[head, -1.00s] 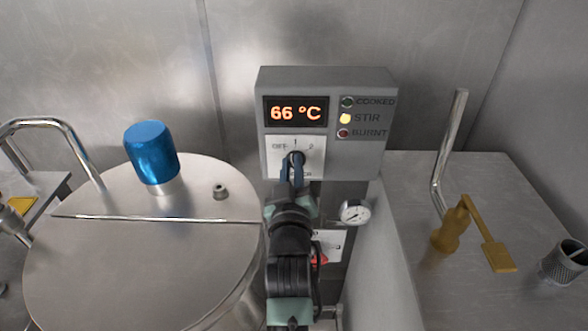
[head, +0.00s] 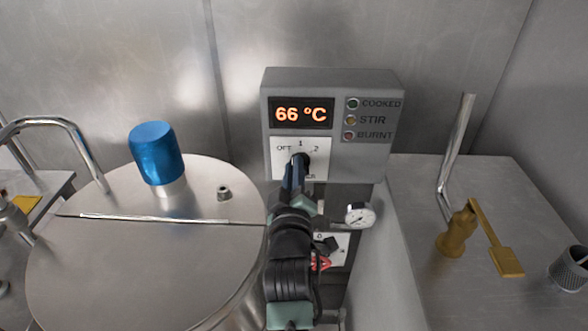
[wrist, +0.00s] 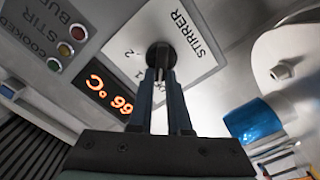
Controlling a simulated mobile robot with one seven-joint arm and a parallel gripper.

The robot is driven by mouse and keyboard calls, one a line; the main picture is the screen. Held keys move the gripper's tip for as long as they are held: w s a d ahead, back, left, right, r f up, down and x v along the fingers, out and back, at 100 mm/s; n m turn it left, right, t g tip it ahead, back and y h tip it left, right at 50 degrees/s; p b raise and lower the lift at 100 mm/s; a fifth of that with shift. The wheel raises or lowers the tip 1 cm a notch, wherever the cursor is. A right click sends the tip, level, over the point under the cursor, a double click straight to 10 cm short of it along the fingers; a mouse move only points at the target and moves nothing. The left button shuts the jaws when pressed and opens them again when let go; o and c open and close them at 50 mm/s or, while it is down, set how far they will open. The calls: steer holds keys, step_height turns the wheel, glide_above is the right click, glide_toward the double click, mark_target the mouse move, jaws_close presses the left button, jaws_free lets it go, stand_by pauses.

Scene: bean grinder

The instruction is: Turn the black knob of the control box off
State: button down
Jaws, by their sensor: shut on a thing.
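The grey control box (head: 370,165) is on the wall side at the back, with an orange display reading 66 °C. Its black knob (head: 302,160) sits on a white plate marked OFF, 1 and 2. My gripper (head: 293,180) is at the knob from below and in front, shut on it. In the wrist view the two fingers (wrist: 161,78) close around the round black knob (wrist: 160,54), beside the word STIRRER. The fingers partly hide the knob and plate, so I cannot tell which mark the knob points to.
A round metal lid (head: 130,270) with a blue cap (head: 157,153) is at left. A gauge (head: 360,216) and a lower white panel (head: 340,250) sit below the box. A metal counter at right bears a brass-coloured handle (head: 458,230) and an upright bent rod (head: 456,145).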

steer(key=c, duration=0.9)
jaws_free()
steer(key=shift+o, duration=0.2)
steer(key=s+b, duration=0.3)
steer(key=s, duration=1)
